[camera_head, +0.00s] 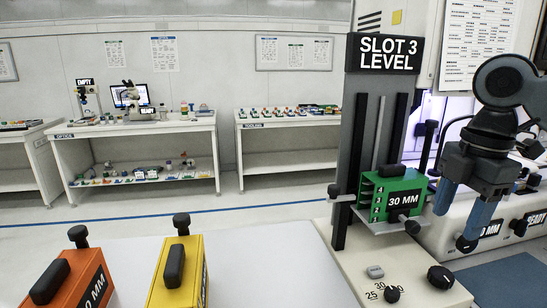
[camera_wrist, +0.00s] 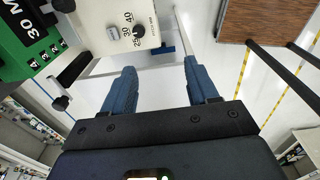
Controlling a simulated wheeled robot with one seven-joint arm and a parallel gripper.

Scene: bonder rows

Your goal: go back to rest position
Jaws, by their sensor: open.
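My gripper (camera_head: 460,220) is on the right side of the head view, its blue fingers pointing down. The fingers are spread apart and nothing is between them. It is beside a green 30 MM cassette (camera_head: 392,193) that sits upright on the slot stage under the SLOT 3 LEVEL sign (camera_head: 386,54). A gap between gripper and cassette is hard to judge in the head view. In the wrist view my gripper (camera_wrist: 160,85) is also open and empty, with the green cassette (camera_wrist: 25,40) at the upper left, apart from the fingers.
An orange block (camera_head: 75,280) and a yellow 30 MM block (camera_head: 178,274) with black handles stand at the front left. The dial base (camera_head: 390,275) is below the stage. Back benches hold a microscope (camera_head: 132,100) and small parts. Open floor (camera_head: 270,205) lies between.

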